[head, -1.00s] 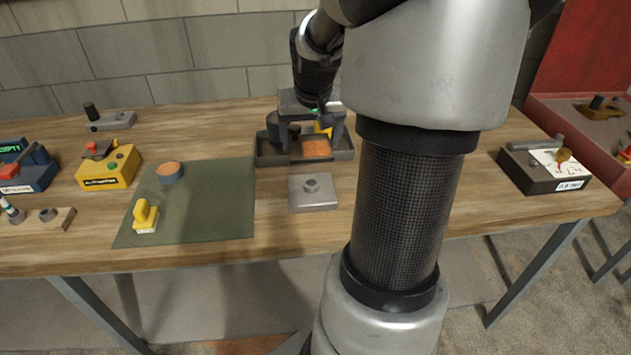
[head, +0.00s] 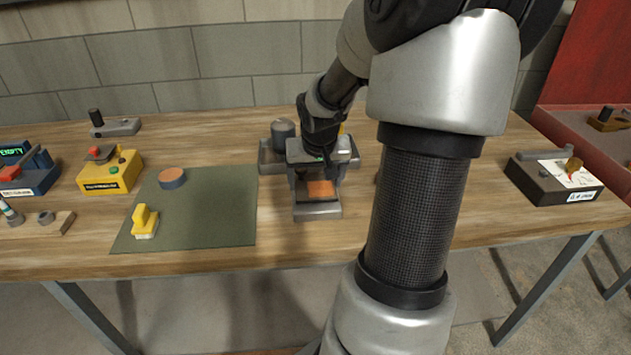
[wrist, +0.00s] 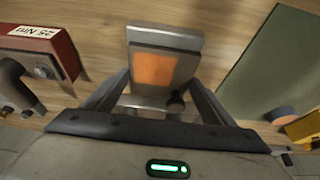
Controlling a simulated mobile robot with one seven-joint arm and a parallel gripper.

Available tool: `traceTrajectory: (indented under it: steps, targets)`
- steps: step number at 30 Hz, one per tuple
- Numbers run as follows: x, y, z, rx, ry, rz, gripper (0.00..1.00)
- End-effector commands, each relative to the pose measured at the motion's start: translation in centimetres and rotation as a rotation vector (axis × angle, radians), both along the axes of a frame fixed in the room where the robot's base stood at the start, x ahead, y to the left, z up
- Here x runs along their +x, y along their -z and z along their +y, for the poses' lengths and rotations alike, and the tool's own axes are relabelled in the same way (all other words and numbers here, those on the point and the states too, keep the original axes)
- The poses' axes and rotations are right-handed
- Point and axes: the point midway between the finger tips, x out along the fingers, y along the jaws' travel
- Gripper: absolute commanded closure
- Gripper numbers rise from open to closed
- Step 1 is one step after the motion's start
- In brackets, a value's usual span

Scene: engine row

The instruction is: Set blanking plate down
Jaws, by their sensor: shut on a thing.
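My gripper (head: 320,175) is shut on the blanking plate, a grey plate with an orange square face (head: 321,189). In the wrist view the blanking plate (wrist: 187,68) lies between the two fingers (wrist: 160,85), with a dark knob at its near edge. Under it is a light grey square metal block (head: 317,211) on the bench, which also shows in the wrist view (wrist: 160,36). The plate covers most of the block's top, including its boss. I cannot tell whether plate and block touch.
A grey tray (head: 268,164) with a cylinder stands just behind. A green mat (head: 215,215) with a yellow-handled piece (head: 145,221) and an orange-topped disc (head: 172,178) is to the left. A red labelled box (wrist: 50,50) shows beside the gripper in the wrist view.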

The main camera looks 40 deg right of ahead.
Motion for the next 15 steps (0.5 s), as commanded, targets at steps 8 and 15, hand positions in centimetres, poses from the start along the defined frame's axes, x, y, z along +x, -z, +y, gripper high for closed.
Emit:
traceTrajectory:
  steps: [8, 15]
  targets:
    - [0.13, 0.22, -0.02, -0.003, -0.002, -0.003, 0.68]
    - [0.02, 0.3, 0.01, 0.0, -0.001, 0.0, 0.03]
